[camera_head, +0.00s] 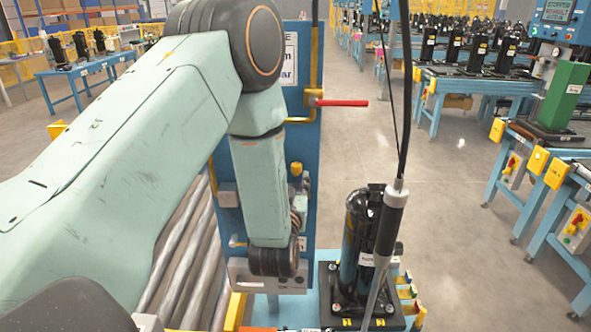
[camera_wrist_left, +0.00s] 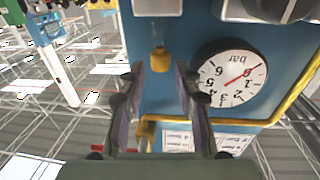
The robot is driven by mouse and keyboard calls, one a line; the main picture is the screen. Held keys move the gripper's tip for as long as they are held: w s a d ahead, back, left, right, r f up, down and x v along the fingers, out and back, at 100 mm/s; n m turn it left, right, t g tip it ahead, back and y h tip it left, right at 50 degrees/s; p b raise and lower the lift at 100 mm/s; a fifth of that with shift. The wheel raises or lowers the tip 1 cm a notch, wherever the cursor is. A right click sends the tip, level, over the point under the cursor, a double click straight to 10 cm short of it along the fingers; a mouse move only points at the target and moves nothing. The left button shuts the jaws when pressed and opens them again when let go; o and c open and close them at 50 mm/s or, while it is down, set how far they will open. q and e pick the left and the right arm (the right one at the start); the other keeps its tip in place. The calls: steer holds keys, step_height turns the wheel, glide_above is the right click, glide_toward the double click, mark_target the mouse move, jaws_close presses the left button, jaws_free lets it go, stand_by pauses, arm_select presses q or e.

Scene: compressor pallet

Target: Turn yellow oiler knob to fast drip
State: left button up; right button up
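The yellow oiler knob (camera_wrist_left: 161,84) is a small yellow cap on the blue panel. A clear part with an amber tint adjoins it. It also shows in the head view (camera_head: 296,168), just beyond my left wrist. My left gripper (camera_wrist_left: 160,88) is open, with one finger on each side of the knob. A gap shows on both sides, and I cannot tell whether the fingertips reach its depth. In the head view my left gripper (camera_head: 299,190) is mostly hidden by my arm. My right gripper is not in view.
A round pressure gauge (camera_wrist_left: 231,76) sits beside the knob, upside down in the wrist view. A red lever (camera_head: 342,103) sticks out from yellow pipe at the panel's right. A black compressor (camera_head: 354,245) stands below right, with a hanging cabled tool (camera_head: 388,225) in front.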

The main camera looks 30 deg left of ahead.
mark_target(296, 172)
arm_select(q)
steer(key=x, duration=0.3)
steer(key=shift+s+a+f, duration=0.1)
steer(key=shift+s+a, duration=0.05)
steer(key=shift+a, duration=0.1)
steer(key=shift+w, duration=0.3)
steer(key=shift+w+d+r, duration=0.2)
steer(key=shift+d, duration=0.1)
steer(key=shift+a+f, duration=0.15)
steer(key=shift+a, duration=0.3)
steer(key=shift+c, duration=1)
steer(key=shift+w+d, duration=0.15)
steer(key=shift+d, duration=0.1)
steer(key=c, duration=0.4)
steer(key=shift+a, duration=0.1)
jaws_close()
